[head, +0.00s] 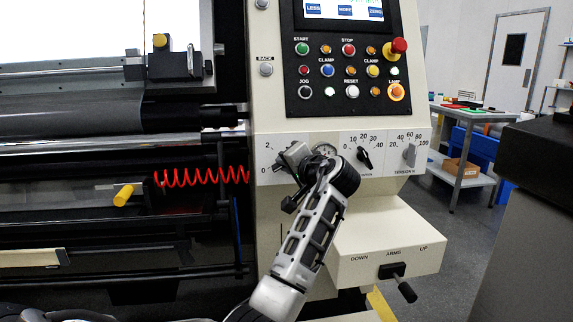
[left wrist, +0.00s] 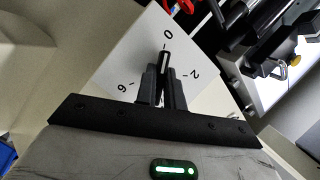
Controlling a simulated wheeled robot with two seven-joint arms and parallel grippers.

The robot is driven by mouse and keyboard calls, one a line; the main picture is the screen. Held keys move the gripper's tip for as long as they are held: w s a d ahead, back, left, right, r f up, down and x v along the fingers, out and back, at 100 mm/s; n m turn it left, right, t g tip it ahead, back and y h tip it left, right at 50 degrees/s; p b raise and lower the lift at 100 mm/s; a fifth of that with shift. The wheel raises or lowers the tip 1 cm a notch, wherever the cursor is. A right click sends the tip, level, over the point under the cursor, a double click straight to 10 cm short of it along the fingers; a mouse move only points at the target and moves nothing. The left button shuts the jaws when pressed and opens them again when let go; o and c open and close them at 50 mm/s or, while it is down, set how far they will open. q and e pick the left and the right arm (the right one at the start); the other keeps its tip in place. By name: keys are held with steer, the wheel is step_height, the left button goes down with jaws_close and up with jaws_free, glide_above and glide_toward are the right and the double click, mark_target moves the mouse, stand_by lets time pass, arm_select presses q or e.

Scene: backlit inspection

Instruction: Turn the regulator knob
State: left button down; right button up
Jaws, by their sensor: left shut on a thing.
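The regulator knob (left wrist: 164,62) is a slim black knob with a light pointer line, on a white dial plate (left wrist: 110,70) marked 0, 2 and 6. Its pointer is close to the 0 in the left wrist view. My left gripper (left wrist: 164,88) is shut on the knob, one dark finger on each side. In the head view the left gripper (head: 287,163) is at the leftmost dial of the cream panel and hides the knob there. My right gripper is not in view.
Further right are a black pointer knob (head: 364,157) and a grey tension knob (head: 410,154). Buttons (head: 348,70) are above; a black arms lever (head: 398,280) juts out below. A red coiled hose (head: 205,178) hangs at left.

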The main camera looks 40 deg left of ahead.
arm_select(q)
steer(key=shift+f, duration=0.2)
steer(key=c, duration=1.7)
jaws_free()
steer(key=shift+o, duration=1)
steer(key=shift+r, duration=0.1)
steer(key=v, duration=1.6)
steer(key=shift+r, duration=0.15)
